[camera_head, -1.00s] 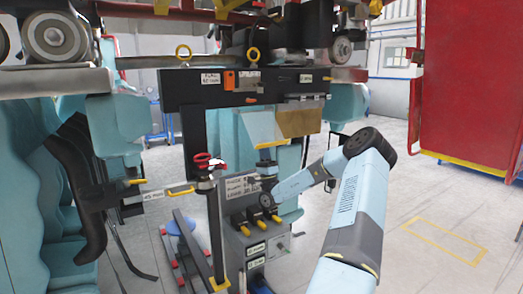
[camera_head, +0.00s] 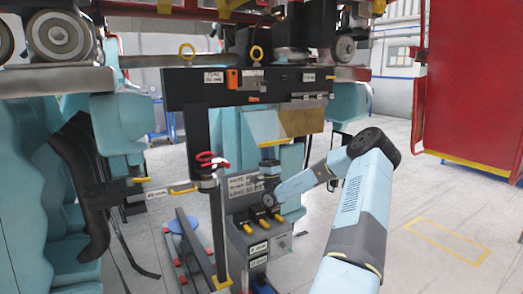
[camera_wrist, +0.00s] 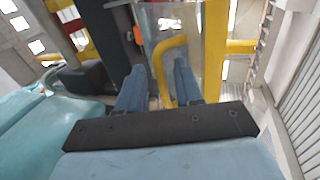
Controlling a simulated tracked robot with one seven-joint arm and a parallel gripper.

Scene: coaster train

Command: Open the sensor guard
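A clear panel, which looks like the sensor guard (camera_wrist: 184,22), hangs ahead of my gripper in the wrist view. A curved yellow handle (camera_wrist: 160,62) stands in front of it. My gripper (camera_wrist: 158,82) has its two blue fingers apart, one on each side of the handle's lower part. The handle is between them, with visible gaps, and I cannot tell how deep it sits. In the head view, my gripper is up near a pale see-through panel (camera_head: 300,122) under the black beam; its fingers are too small to make out there.
A black beam (camera_head: 185,88) with labels crosses above the arm. A grey box with yellow levers (camera_head: 262,225) stands below my wrist. Teal seats (camera_head: 35,200) stand at far left. The floor at right is open.

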